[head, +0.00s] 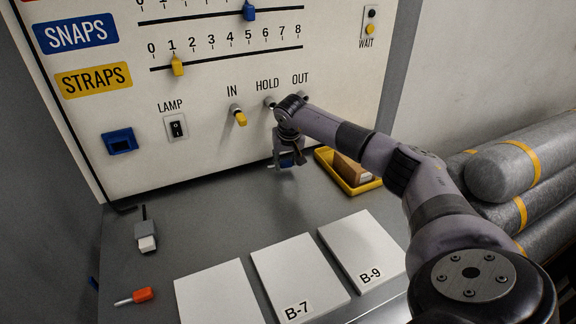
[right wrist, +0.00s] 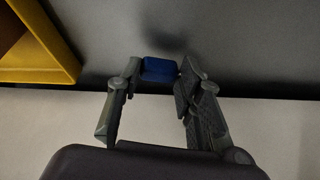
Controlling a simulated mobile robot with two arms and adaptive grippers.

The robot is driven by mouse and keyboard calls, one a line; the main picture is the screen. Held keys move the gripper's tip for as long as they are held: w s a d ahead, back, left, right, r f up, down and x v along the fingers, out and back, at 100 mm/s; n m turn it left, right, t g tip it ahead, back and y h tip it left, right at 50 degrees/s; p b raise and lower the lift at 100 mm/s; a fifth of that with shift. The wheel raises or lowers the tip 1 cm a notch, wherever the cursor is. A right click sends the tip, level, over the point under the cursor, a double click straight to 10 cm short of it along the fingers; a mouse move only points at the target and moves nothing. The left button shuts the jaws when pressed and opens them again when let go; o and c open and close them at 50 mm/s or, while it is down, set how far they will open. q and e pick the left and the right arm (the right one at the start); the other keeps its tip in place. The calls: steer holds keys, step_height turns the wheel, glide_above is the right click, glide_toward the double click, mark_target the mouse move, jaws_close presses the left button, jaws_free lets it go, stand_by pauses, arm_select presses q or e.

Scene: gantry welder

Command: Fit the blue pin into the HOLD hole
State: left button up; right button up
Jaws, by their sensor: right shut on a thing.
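The blue pin (right wrist: 160,69) shows in the right wrist view between the fingertips of my right gripper (right wrist: 159,76). A small blue part of the pin also shows in the head view (head: 288,163). My right gripper (head: 285,160) is shut on it, pointing down in front of the panel's lower part, below the hole row. The HOLD hole (head: 270,102) is under its label, just left of my right wrist, apart from the pin. A yellow pin (head: 240,118) is at the IN hole (head: 236,109). My left gripper is not in view.
A yellow tray (head: 334,172) with a brown block (head: 352,170) stands right of my gripper. White plates (head: 292,270) lie in front. A grey-white block (head: 146,240) and an orange-handled tool (head: 140,295) lie left. Wrapped rolls (head: 510,165) are stacked right. The mid-left table is clear.

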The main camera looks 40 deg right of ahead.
steer(key=s+a+r+m+g+y+p, duration=0.1)
steer(key=s+a+r+m+p, duration=0.15)
steer(key=r+m+p, duration=0.35)
steer(key=s+a+r+m+y+p, duration=0.1)
steer(key=s+r+m+p, duration=0.2)
steer(key=r, duration=0.4)
steer(key=s+a+r+m+g+y+p, duration=0.1)
steer(key=s+a+r+m+p, duration=0.15)
steer(key=r+m, duration=0.4)
steer(key=shift+n, duration=0.35)
steer(key=shift+w+d+r+p, duration=0.1)
steer(key=shift+w+d+p, duration=0.3)
steer(key=shift+w, duration=0.4)
steer(key=shift+w+d+f+p, duration=0.1)
steer(key=shift+w+d+p, duration=0.15)
steer(key=shift+w+d, duration=0.45)
steer(key=shift+w+d+r+p, duration=0.1)
steer(key=shift+w+d+p, duration=0.2)
steer(key=shift+w, duration=0.65)
steer(key=shift+w+d+p, duration=0.15)
steer(key=shift+w+p, duration=0.1)
steer(key=shift+w, duration=0.3)
steer(key=shift+w+d+p, duration=0.15)
steer(key=shift+w+p, duration=0.1)
steer(key=shift+w, duration=0.25)
steer(key=shift+w+d, duration=0.2)
steer(key=shift+w, duration=0.45)
steer(key=shift+w+d+t, duration=0.1)
steer(key=shift+w+t, duration=0.1)
steer(key=shift+t, duration=0.1)
